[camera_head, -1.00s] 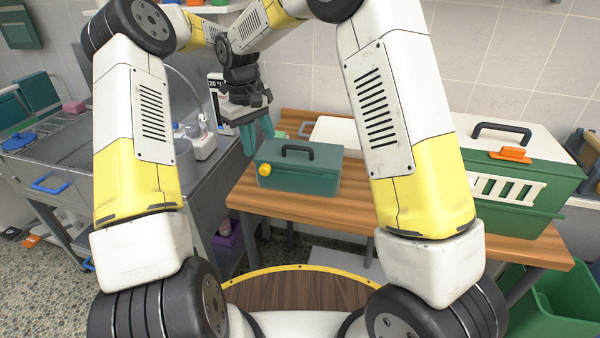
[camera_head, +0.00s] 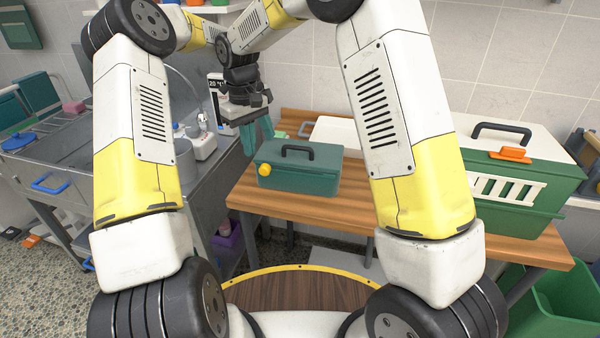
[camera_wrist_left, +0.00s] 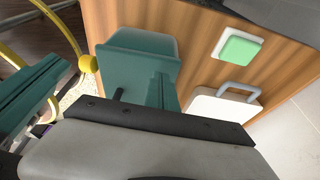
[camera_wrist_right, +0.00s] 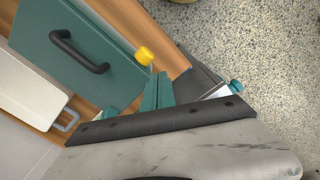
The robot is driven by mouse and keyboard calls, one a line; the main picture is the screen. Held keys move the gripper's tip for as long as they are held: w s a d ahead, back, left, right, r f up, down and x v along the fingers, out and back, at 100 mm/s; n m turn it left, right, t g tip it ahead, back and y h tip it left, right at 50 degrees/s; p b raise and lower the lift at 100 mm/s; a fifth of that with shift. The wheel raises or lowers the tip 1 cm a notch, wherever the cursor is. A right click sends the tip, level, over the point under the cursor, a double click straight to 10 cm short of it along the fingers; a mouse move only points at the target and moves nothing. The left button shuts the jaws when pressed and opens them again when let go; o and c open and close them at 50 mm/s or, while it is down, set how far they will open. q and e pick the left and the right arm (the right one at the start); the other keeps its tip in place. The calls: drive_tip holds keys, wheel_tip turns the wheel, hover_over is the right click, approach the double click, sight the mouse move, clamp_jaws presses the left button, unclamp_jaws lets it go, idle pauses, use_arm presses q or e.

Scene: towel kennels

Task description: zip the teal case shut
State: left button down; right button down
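The teal case (camera_head: 320,172) sits on the wooden table with its lid down and a black handle on top. A yellow knob (camera_head: 264,169) shows at its left front corner; how far the zip is closed is too small to tell. Both my arms reach in over the case's back left, where my grippers overlap. Teal fingers (camera_head: 257,132) hang just behind and left of the case, apart from the yellow knob. My left gripper (camera_wrist_left: 160,90) and my right gripper (camera_wrist_right: 158,90) each show teal finger strips near the case. The overlap hides which fingers belong together, and their gap.
A green and white carrier (camera_head: 530,165) with an orange latch stands at the table's right. A white flat box (camera_head: 336,134) lies behind the case, with a green block (camera_wrist_left: 240,48) on a white pad nearby. A metal sink (camera_head: 105,135) is at left. Table space before the case is clear.

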use_arm(q)
drive_tip(key=shift+f, duration=0.45)
use_arm(e)
drive_tip(key=shift+f, duration=2.5)
drive_tip(key=shift+s+d, duration=1.7)
drive_tip(key=shift+d, duration=6.3)
wheel_tip(320, 180, up, 8)
drive_tip(key=a, duration=0.1)
drive_tip(key=shift+w+a, duration=0.1)
